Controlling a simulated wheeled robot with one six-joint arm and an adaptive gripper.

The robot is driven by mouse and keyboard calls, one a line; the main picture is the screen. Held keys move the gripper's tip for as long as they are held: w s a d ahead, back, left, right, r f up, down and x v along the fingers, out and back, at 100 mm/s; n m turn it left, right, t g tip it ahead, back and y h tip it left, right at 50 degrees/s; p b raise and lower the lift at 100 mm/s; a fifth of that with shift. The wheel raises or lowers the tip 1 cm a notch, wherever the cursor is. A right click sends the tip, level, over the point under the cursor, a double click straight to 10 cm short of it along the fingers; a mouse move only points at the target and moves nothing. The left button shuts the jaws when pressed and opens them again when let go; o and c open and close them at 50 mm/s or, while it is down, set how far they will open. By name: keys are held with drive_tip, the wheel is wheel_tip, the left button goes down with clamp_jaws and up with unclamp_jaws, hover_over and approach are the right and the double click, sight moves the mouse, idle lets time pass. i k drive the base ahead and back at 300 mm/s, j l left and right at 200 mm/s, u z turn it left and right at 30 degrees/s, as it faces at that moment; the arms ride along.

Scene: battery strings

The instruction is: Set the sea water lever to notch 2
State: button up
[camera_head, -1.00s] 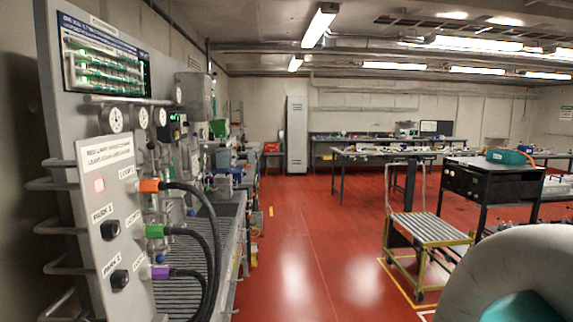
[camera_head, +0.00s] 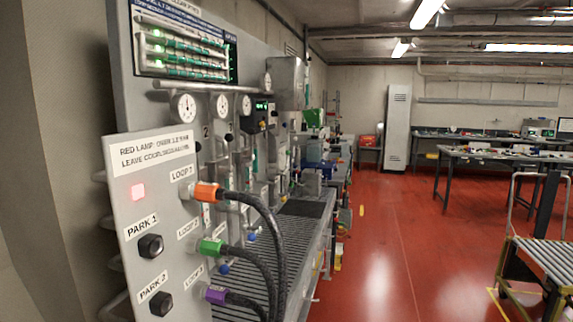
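I cannot pick out the sea water lever for certain. My gripper is not in view.
A grey panel (camera_head: 127,200) with a lit red lamp, PARK 1 and PARK 2 sockets and orange, green and purple hose plugs stands at near left. Gauges (camera_head: 187,106) hang above a ribbed bench (camera_head: 290,230). The red floor (camera_head: 385,240) is clear; a trolley (camera_head: 540,262) stands right.

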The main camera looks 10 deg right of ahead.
sight(288, 152)
drive_tip(key=i+l+z, duration=0.25)
drive_tip(key=i+z, duration=0.15)
drive_tip(key=i, duration=0.2)
drive_tip(key=i+z, duration=0.4)
drive_tip(key=i, duration=2)
